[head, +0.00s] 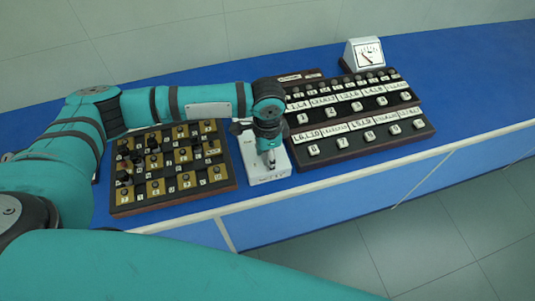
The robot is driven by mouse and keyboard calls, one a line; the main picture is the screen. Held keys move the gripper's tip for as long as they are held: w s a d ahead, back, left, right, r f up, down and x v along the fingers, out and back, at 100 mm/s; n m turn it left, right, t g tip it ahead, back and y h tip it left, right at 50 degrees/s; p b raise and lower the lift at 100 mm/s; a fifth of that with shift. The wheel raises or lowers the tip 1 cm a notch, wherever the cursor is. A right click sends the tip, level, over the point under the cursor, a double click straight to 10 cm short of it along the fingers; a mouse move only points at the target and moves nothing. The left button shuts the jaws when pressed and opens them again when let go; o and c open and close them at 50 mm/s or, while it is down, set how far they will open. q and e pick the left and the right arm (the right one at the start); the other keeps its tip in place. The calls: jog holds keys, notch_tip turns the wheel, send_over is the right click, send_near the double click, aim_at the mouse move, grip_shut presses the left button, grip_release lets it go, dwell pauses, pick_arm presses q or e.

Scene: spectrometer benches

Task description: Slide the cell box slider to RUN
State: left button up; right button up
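A small white box (276,176) with a dark label on its front stands at the front edge of the blue bench, between two dark panels; it may be the cell box. My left gripper (270,160) points down over its top and hides much of it. I cannot tell whether the fingers touch it or are open or shut. The slider and any RUN mark cannot be made out. My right gripper is not in view.
A board with black and yellow squares and knobs (126,197) lies to the left of the box. A dark panel with white labels and buttons (345,148) lies to the right. A white dial meter (363,55) stands behind it. The blue bench (470,80) is clear at the right.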

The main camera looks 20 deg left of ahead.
pick_arm(q)
grip_shut()
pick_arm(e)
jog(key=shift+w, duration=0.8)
pick_arm(q)
jog(key=shift+w, duration=0.15)
jog(key=w+a, duration=0.1)
jog(key=w, duration=0.1)
jog(key=w+a, duration=0.2)
jog(key=w+a+p, duration=0.1)
jog(key=w, duration=0.1)
jog(key=shift+w+a, duration=0.2)
jog(key=shift+w+a+f, duration=0.1)
jog(key=shift+w, duration=0.1)
jog(key=shift+s, duration=0.25)
jog(key=shift+o, duration=0.5)
grip_release()
jog(key=shift+w, duration=0.1)
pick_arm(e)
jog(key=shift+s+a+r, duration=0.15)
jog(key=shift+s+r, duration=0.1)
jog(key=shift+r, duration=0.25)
pick_arm(q)
jog(key=shift+r, duration=0.2)
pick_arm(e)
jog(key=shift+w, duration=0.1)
